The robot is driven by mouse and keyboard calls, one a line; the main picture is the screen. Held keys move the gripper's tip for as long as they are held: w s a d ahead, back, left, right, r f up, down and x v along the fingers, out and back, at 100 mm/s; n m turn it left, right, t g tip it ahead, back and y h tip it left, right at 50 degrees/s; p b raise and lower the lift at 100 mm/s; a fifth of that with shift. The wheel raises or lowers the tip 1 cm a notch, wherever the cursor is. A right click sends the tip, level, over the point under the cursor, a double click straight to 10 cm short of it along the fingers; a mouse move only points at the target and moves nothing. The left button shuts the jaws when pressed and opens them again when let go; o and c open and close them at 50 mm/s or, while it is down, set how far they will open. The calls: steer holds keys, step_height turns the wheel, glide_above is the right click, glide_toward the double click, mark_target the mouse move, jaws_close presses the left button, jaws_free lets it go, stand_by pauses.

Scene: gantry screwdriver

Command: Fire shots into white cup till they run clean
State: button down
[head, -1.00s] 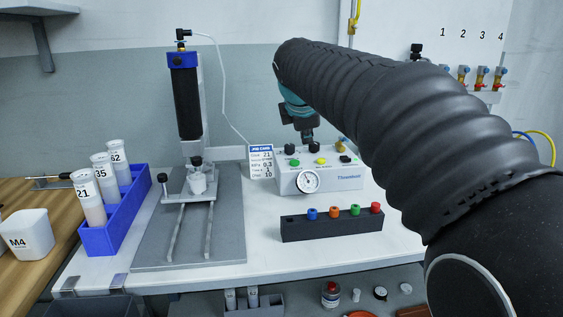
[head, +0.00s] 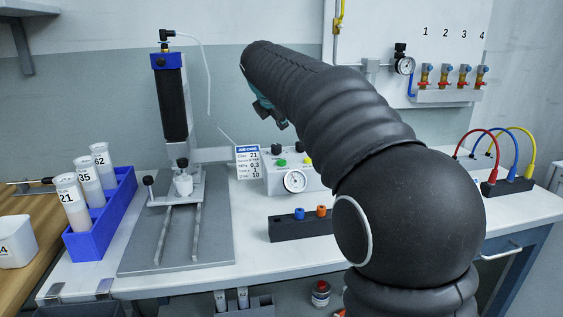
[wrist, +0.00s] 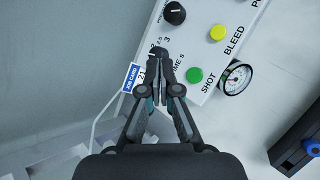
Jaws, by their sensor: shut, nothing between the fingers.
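The white cup (head: 183,185) stands on the sliding stage under the black dispenser barrel (head: 172,103) with its blue cap. Its inside is too small to read. The white controller box (head: 283,179) stands to the right, with a green SHOT button (wrist: 194,75), a yellow BLEED button (wrist: 217,33) and a black knob (wrist: 175,14). My gripper (wrist: 163,64) is shut and empty, seen over the box's left end, left of the SHOT button and apart from it in the picture. In the head view its fingers are hard to make out, and my arm hides part of the box.
The job card (head: 248,162) stands at the box's left; it reads 21. A blue rack (head: 101,213) with labelled tubes is at left. A dark block with coloured plugs (head: 285,230) lies in front of the box, partly behind my arm. A regulator gauge (head: 403,66) hangs on the wall.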

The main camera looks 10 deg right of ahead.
steer(key=b, duration=0.4)
glide_above(281, 162)
step_height(281, 162, down, 6)
steer(key=shift+r, duration=0.25)
steer(key=shift+d+f+b, duration=0.1)
steer(key=shift+f+b, duration=0.5)
steer(key=shift+f, duration=0.3)
steer(key=shift+f, duration=0.1)
steer(key=shift+f, duration=0.3)
steer(key=shift+f, duration=0.5)
stand_by(1.0)
steer(key=shift+r, duration=0.15)
steer(key=shift+r+p, duration=0.75)
steer(key=shift+p, duration=0.05)
steer(key=shift+r, duration=0.1)
